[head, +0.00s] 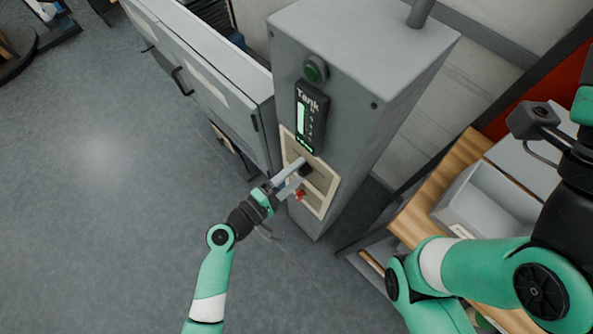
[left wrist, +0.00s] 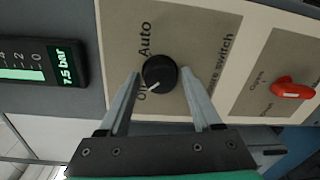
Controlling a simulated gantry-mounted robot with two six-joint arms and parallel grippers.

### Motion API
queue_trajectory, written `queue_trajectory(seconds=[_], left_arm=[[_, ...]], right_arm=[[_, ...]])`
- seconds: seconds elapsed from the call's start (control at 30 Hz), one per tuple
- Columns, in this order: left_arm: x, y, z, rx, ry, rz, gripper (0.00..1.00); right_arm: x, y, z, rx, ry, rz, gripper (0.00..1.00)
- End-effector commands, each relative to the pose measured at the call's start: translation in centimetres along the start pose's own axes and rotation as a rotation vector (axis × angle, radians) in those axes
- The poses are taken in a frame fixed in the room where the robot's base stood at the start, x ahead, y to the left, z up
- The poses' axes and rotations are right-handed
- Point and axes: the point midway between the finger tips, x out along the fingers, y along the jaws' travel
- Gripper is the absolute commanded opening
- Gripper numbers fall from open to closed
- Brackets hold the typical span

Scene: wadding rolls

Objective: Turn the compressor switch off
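The compressor switch is a black round knob (left wrist: 160,72) on a beige panel (left wrist: 205,25) in the left wrist view. Its white pointer mark aims down-left, toward the partly covered "Off" label; "Auto" is printed above it. My left gripper (left wrist: 162,76) is open, with one finger on each side of the knob and narrow gaps visible; contact cannot be made out. In the head view my left gripper (head: 294,172) reaches the panel on the front of the grey cabinet (head: 355,95) and mostly hides the knob.
A red valve handle (left wrist: 293,88) sits beside the switch, close to the left gripper; it also shows in the head view (head: 299,195). A tank display (left wrist: 35,60) reads 7.5 bar. A wooden bench (head: 435,190) stands at right.

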Motion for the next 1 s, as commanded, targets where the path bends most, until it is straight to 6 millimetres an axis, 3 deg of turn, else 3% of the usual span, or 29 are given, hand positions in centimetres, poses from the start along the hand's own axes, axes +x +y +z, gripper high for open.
queue_trajectory(seconds=[0.07, 0.47, 0.57, 0.8, 0.87, 1.0], left_arm=[[0.0, 0.0, 0.0, 0.001, 0.000, 0.000, 0.81], [-0.9, 0.1, -0.1, 0.001, 0.003, -0.001, 0.81], [-2.6, 0.2, -0.1, 0.001, 0.005, -0.001, 0.81], [-9.2, 0.2, -0.1, -0.001, 0.008, 0.000, 0.81], [-9.6, 1.1, 0.1, -0.005, 0.002, -0.007, 0.81], [-10.8, 0.7, 0.1, -0.003, 0.002, -0.006, 0.81]], right_arm=[[0.0, 0.0, 0.0, 0.000, 0.000, 0.000, 0.50], [0.2, 0.0, -0.2, 0.000, 0.000, 0.000, 0.50], [0.6, 0.0, -0.6, 0.000, 0.000, 0.000, 0.50], [1.6, 0.0, -1.5, 0.000, 0.000, 0.000, 0.50], [3.4, 0.0, -3.1, 0.000, -0.001, 0.000, 0.50], [4.9, 0.0, -4.6, 0.000, 0.001, 0.000, 0.50]])
